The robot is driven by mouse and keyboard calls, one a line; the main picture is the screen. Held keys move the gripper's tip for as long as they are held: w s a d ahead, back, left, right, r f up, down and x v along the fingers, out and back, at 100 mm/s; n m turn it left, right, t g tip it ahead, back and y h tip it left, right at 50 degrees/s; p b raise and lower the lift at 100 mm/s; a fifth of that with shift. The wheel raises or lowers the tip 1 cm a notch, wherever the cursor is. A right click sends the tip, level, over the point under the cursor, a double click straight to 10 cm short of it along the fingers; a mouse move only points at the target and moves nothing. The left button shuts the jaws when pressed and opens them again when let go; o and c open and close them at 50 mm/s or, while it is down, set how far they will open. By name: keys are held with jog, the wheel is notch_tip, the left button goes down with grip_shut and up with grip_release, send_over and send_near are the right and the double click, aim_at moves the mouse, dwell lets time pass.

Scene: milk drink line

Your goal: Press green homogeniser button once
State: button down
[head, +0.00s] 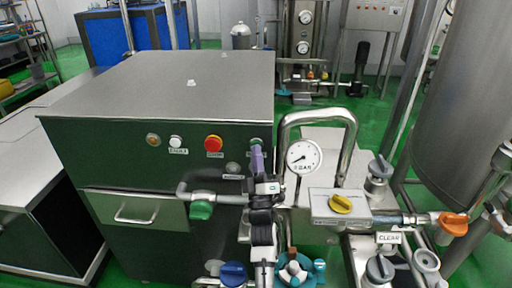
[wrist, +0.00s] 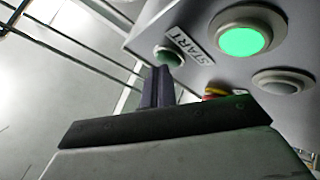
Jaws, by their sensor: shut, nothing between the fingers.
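The homogeniser is a steel-topped cabinet (head: 165,85) with a dark green front panel, left of centre in the head view. Its green button (head: 255,142) is at the panel's upper right. In the wrist view the dark green button (wrist: 168,54) sits beside a START label (wrist: 188,43). My gripper (head: 257,151) is shut and empty, with its fingertips just below the button in the head view. In the wrist view its closed fingers (wrist: 159,72) reach the button's lower edge; I cannot tell whether they touch it. My fingers partly cover the button's surroundings.
A red mushroom button (head: 213,143), a white button (head: 175,142) and an amber lamp (head: 152,140) are left along the panel. A lit green lamp (wrist: 243,38) is near START. A bent steel pipe (head: 318,115), a gauge (head: 303,157) and valves crowd the right side.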

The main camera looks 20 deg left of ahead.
jog(key=shift+s, duration=0.15)
jog(key=shift+s+d, duration=0.25)
jog(key=shift+s, duration=0.4)
jog(key=s, duration=0.2)
jog(key=s+d+b, duration=0.1)
jog(key=s, duration=0.2)
jog(key=shift+d, duration=0.15)
jog(key=shift+w, duration=0.1)
dwell(0.5)
